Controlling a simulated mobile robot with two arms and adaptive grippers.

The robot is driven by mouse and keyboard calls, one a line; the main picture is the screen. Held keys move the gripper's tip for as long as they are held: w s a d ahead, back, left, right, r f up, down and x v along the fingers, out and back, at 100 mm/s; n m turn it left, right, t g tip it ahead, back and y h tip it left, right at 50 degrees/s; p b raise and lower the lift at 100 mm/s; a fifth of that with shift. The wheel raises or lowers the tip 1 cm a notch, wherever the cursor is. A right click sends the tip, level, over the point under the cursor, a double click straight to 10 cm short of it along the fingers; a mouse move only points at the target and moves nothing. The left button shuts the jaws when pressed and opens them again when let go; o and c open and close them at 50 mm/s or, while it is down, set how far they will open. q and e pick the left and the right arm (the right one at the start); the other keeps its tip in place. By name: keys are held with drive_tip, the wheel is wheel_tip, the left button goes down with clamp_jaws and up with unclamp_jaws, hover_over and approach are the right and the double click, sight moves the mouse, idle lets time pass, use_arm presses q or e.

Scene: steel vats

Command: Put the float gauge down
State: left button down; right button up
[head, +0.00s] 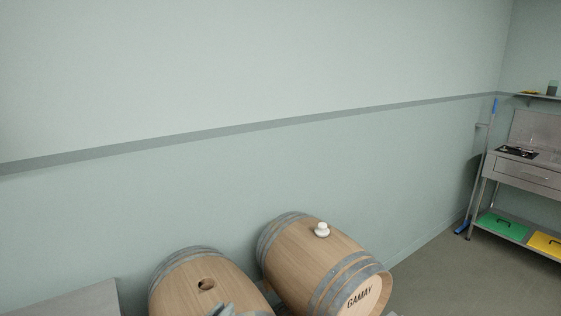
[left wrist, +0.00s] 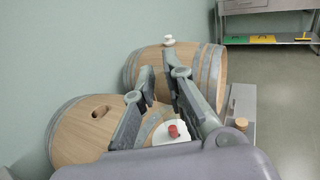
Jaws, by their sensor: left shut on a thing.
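In the left wrist view my left gripper (left wrist: 160,88) points toward the barrels, its two fingers spread some way apart. A white round piece with a red knob (left wrist: 172,130) shows between the fingers, its near side hidden by my gripper. I take it for the float gauge, shut in my left gripper, but its contact with the fingers is hard to see. In the head view only a grey tip of my left gripper (head: 222,310) shows at the bottom edge, in front of the left barrel. The gauge cannot be made out there. My right gripper is not in view.
The left wooden barrel (head: 185,285) has an open bung hole. The right barrel (head: 318,262), marked GAMAY, carries a white bung (head: 322,230). A cork-coloured knob (left wrist: 241,123) sits on a grey surface at right. A steel bench (head: 522,170) stands far right, with clear floor before it.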

use_arm(q)
drive_tip(key=s+a+f+n+t+y+b, duration=0.1)
drive_tip(key=s+a+f+n+y, duration=0.1)
drive_tip(key=s, duration=0.4)
drive_tip(key=s+a+f+n+t+y+b, duration=0.1)
drive_tip(key=s+a+f+n+y, duration=0.2)
drive_tip(key=s+a+f+y, duration=0.1)
drive_tip(key=s+a+y, duration=0.1)
drive_tip(key=s+y, duration=0.1)
drive_tip(key=s, duration=0.1)
drive_tip(key=shift+s+a+f+n, duration=0.15)
drive_tip(key=shift+s+f+n, duration=0.05)
drive_tip(key=shift+f+n, duration=0.1)
drive_tip(key=shift+s, duration=0.1)
